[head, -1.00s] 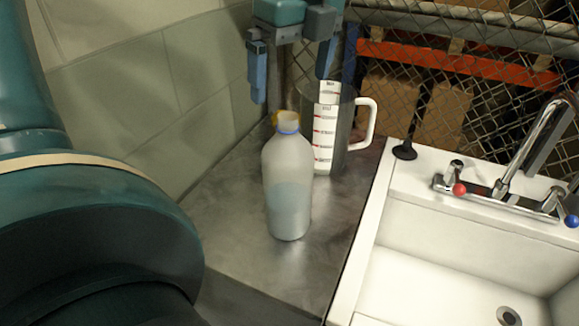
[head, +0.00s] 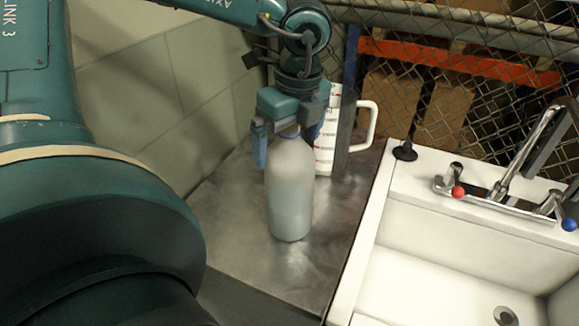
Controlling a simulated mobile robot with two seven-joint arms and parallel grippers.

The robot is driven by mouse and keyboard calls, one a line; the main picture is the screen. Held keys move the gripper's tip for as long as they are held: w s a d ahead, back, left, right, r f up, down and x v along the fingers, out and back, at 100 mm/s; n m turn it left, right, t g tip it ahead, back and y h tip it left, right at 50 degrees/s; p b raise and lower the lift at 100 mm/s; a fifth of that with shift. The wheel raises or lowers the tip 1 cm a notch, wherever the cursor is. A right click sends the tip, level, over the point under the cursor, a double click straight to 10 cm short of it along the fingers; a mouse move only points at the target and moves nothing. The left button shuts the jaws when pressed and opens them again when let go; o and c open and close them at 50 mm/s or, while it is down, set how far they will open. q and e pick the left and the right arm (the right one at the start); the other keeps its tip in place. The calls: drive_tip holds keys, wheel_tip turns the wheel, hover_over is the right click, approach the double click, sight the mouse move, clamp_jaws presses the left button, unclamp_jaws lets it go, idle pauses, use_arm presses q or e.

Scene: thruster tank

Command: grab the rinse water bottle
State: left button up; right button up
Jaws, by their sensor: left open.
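The rinse water bottle (head: 290,192) is a whitish, translucent plastic bottle, partly filled, with a blue ring at the neck. It stands upright on the grey metal counter, left of the sink. My left gripper (head: 287,150) is open and comes down from above over the bottle's top. Its grey-blue fingers hang at either side of the neck, and its palm hides the cap. I cannot tell whether the fingers touch the bottle. My right gripper is not in view.
A measuring jug (head: 327,130) with a white handle stands close behind the bottle to the right. A white sink (head: 420,235) with a chrome tap (head: 509,180) and a black plunger-like stopper (head: 404,151) is to the right. A block wall and wire fence bound the counter (head: 225,215).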

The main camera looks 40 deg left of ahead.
use_arm(q)
drive_tip(key=shift+a+f, duration=0.1)
drive_tip(key=shift+f, duration=0.7)
drive_tip(key=shift+r, duration=0.1)
drive_tip(key=c, duration=1.8)
